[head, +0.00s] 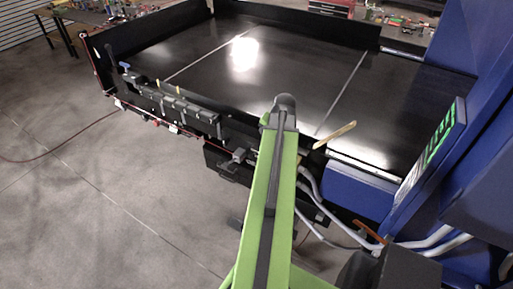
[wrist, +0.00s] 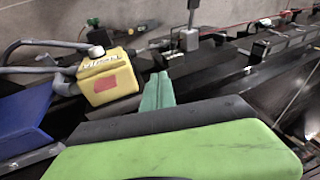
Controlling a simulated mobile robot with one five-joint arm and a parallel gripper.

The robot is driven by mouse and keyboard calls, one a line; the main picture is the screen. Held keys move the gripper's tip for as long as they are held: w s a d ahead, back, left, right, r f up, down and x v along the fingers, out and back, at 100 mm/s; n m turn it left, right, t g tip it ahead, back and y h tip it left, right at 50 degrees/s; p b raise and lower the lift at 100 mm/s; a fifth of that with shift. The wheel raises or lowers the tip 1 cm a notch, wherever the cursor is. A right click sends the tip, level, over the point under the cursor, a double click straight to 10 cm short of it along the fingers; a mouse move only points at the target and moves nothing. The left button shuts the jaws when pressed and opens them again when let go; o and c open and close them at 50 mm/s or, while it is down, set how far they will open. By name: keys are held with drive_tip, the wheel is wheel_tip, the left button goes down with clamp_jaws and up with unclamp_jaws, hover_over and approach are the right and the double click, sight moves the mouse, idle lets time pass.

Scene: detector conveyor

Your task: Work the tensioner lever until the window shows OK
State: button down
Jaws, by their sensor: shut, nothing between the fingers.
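A yellow box (wrist: 108,80) with a red label and a pale strip with dark marks stands left of centre in the wrist view. The marks are too small to read, and I cannot tell whether that strip is the window. A grey upright post with a block (wrist: 188,38) stands behind it to the right; I cannot tell whether it is the tensioner lever. My gripper (wrist: 157,92) shows as teal fingers, shut and empty, to the right of the yellow box and apart from the post in the picture. In the head view my arm hides the gripper and the yellow box.
A wide black conveyor belt (head: 200,85) with raised sides fills the far area. A blue machine with a green-lit screen (head: 439,145) stands at the right. A tan handle (head: 335,135) sticks out by the belt's near edge. Grey hoses run below it.

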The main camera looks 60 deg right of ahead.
drive_tip(key=b, duration=1.1)
approach(252, 154)
drive_tip(key=s+d+f, duration=0.2)
drive_tip(key=d+f, duration=0.1)
drive_tip(key=f, duration=0.3)
drive_tip(key=w, duration=0.2)
drive_tip(key=w+a, duration=0.1)
drive_tip(key=shift+f, duration=0.25)
